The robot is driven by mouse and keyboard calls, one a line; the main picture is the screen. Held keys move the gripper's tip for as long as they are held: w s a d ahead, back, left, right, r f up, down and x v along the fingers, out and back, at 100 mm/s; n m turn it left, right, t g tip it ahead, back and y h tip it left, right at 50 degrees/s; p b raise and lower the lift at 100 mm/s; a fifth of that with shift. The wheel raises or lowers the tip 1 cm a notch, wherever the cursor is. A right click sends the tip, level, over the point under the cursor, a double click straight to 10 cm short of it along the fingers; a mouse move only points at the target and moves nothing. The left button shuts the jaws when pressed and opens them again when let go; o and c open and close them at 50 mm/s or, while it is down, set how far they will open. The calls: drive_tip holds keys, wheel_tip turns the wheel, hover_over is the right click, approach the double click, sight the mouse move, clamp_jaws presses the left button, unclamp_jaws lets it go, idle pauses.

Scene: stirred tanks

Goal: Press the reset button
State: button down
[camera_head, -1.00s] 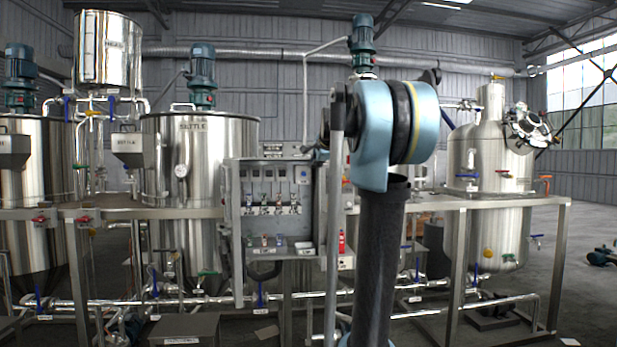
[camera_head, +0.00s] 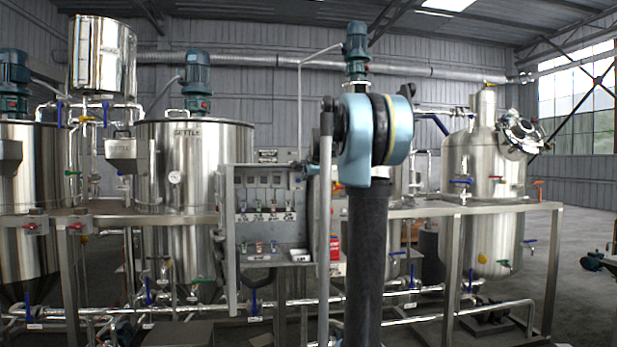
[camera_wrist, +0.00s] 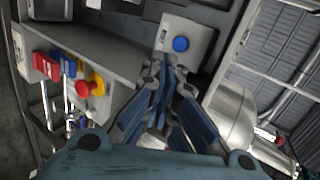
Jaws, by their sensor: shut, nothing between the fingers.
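A round blue button (camera_wrist: 181,44) sits on a pale grey box (camera_wrist: 198,31) near the top of the wrist view. It fits the reset button, but I cannot read a label. My gripper (camera_wrist: 168,64) is shut and empty, its fingertips pointing toward the button and just below it in the picture. I cannot tell whether they touch the box. In the head view, my arm hides the gripper and the blue button is not distinguishable.
A red button on a yellow base (camera_wrist: 84,88) and red and blue switches (camera_wrist: 47,66) lie left of my gripper. An open grey control cabinet (camera_head: 228,240) stands before the steel tanks. A shiny steel vessel (camera_wrist: 232,112) is right of my gripper.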

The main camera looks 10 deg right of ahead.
sight(298, 180)
drive_tip(key=shift+w+a+f, duration=0.1)
drive_tip(key=shift+w+f, duration=0.15)
drive_tip(key=shift+w, duration=0.85)
drive_tip(key=shift+w+a+f, duration=0.1)
drive_tip(key=shift+w+f, duration=0.15)
drive_tip(key=shift+w, duration=0.9)
drive_tip(key=shift+w+a+f, duration=0.1)
drive_tip(key=shift+w+f, duration=0.15)
drive_tip(key=shift+w, duration=0.85)
